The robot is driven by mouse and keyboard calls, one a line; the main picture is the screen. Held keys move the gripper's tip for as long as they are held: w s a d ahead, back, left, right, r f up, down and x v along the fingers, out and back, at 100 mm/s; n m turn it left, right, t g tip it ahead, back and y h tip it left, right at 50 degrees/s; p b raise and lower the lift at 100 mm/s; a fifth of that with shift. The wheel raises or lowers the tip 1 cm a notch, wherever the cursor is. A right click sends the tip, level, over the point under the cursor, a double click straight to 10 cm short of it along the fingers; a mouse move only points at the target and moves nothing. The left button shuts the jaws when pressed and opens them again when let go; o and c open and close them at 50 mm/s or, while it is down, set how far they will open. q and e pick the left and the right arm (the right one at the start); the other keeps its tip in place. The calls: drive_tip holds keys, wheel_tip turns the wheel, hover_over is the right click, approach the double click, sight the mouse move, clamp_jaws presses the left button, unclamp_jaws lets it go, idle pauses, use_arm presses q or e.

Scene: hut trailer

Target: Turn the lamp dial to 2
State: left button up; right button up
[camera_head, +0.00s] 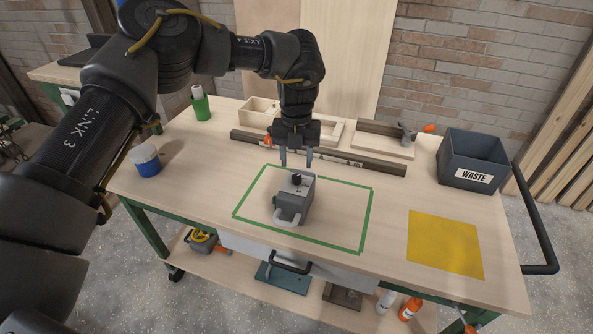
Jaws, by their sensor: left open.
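The lamp (291,206) is a small grey box-like unit with a pale handle or tube at its near end. It stands on the workbench inside a green tape rectangle. A black dial (296,179) sits on its top; its number marks are too small to read. My left gripper (296,164) points down just above and behind the dial, its two fingers apart with nothing between them. I cannot tell whether the fingertips touch the lamp. My right gripper is not in view.
A dark waste bin (472,163) stands at the right rear. A yellow mat (445,244) lies at the front right. A long dark rail (375,165) and wooden trays lie behind the lamp. A blue-and-white jar (146,161) and green bottle (201,104) stand left. The bench around the lamp is clear.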

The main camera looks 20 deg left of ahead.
sight(296, 176)
use_arm(q)
drive_tip(key=shift+f+p, duration=0.35)
drive_tip(key=shift+f, duration=2.25)
drive_tip(key=c, duration=1)
drive_tip(key=shift+m, duration=0.4)
drive_tip(key=m, duration=0.4)
drive_tip(key=shift+m+p, duration=0.4)
drive_tip(key=m, duration=0.5)
drive_tip(key=shift+m, duration=0.4)
